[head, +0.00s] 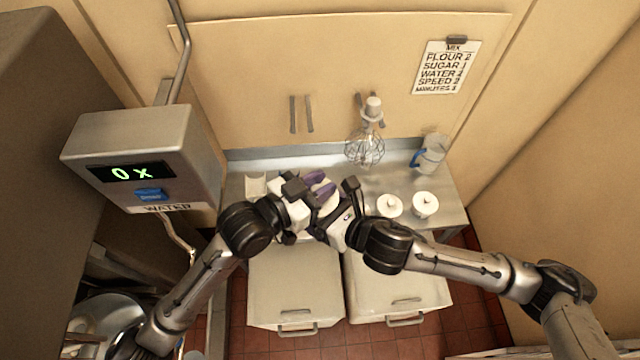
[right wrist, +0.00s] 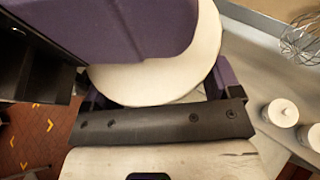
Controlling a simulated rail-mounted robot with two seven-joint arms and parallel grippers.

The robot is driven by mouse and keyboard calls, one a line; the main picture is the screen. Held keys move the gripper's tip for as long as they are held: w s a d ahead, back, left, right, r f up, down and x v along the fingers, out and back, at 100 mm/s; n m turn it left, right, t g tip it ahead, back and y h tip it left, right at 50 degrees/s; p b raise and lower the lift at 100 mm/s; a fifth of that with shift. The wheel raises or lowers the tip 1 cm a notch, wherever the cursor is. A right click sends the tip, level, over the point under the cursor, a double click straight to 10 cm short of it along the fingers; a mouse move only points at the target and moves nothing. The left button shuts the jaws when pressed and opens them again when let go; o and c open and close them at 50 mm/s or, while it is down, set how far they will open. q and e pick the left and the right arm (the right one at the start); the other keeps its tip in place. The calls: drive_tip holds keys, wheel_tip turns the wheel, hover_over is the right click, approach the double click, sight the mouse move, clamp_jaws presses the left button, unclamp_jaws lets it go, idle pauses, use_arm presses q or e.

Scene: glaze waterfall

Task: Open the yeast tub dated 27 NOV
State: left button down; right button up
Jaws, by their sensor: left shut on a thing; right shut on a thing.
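A round white tub (right wrist: 150,80) shows close up in the right wrist view, between my two grippers. In the head view the grippers and arms hide almost all of it, and no date label is readable. My left gripper (head: 313,179) is shut on it, its purple finger lying across the tub's top in the right wrist view. My right gripper (head: 326,193) is shut on the same tub from the right. I cannot tell which part each holds, nor whether the lid is apart from the body. Two other white lidded tubs (head: 389,206) (head: 425,204) stand on the counter, their labels unseen.
The steel counter (head: 450,188) also carries a clear jug (head: 430,155) with a blue handle. A wire whisk (head: 365,145) hangs above. Two pale bins (head: 295,285) (head: 397,290) stand in front, below my arms. The water meter (head: 145,160) is at left.

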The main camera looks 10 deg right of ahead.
use_arm(q)
drive_tip(key=shift+r, duration=0.75)
use_arm(e)
drive_tip(key=shift+f, duration=0.1)
